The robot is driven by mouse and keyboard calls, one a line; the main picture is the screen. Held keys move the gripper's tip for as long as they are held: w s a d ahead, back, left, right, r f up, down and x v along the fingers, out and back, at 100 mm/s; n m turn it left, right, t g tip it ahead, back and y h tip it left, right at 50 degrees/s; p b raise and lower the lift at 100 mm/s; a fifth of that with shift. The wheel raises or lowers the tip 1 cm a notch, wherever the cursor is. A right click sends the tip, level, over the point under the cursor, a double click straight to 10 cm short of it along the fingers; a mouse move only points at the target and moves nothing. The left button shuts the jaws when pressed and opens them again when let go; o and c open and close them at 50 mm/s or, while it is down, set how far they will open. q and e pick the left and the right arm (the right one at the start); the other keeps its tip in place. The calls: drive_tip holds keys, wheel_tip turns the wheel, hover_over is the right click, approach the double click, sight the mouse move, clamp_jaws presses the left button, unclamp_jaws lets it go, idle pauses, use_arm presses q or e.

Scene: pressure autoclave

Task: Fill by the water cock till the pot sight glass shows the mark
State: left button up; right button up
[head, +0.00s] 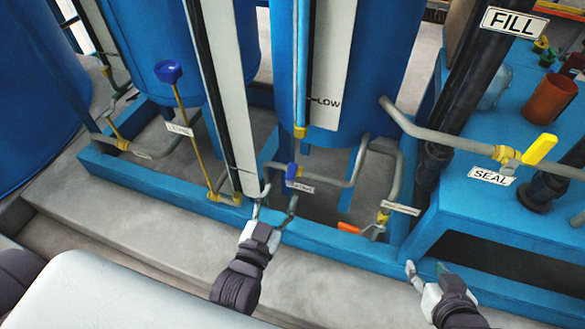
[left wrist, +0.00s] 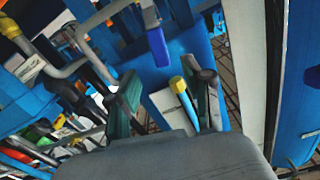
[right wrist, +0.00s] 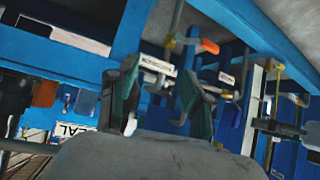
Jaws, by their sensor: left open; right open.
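My right gripper (head: 425,271) is open and empty near the blue frame, below an orange-handled valve (head: 348,228).
A yellow-handled valve (head: 540,149) sits above a SEAL label (head: 492,176). A FILL sign (head: 513,22) is on a dark post. A tall white panel (head: 222,90) and a blue knob on a yellow rod (head: 168,72) stand left. A blue frame rail (head: 330,250) crosses before the vessels.

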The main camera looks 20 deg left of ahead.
sight(291, 172)
use_arm(q)
drive_tip(key=w+b, duration=0.1)
drive_tip(key=w, duration=0.6)
drive_tip(key=shift+w+d, duration=0.15)
drive_tip(key=shift+w, duration=0.75)
use_arm(e)
drive_tip(key=w+a+r+t+y, duration=0.1)
drive_tip(key=w+a+r+t, duration=0.1)
drive_tip(key=w+r+t, duration=0.3)
drive_tip(key=shift+a+r, duration=0.15)
drive_tip(key=shift+r, duration=0.65)
use_arm(q)
clamp_jaws()
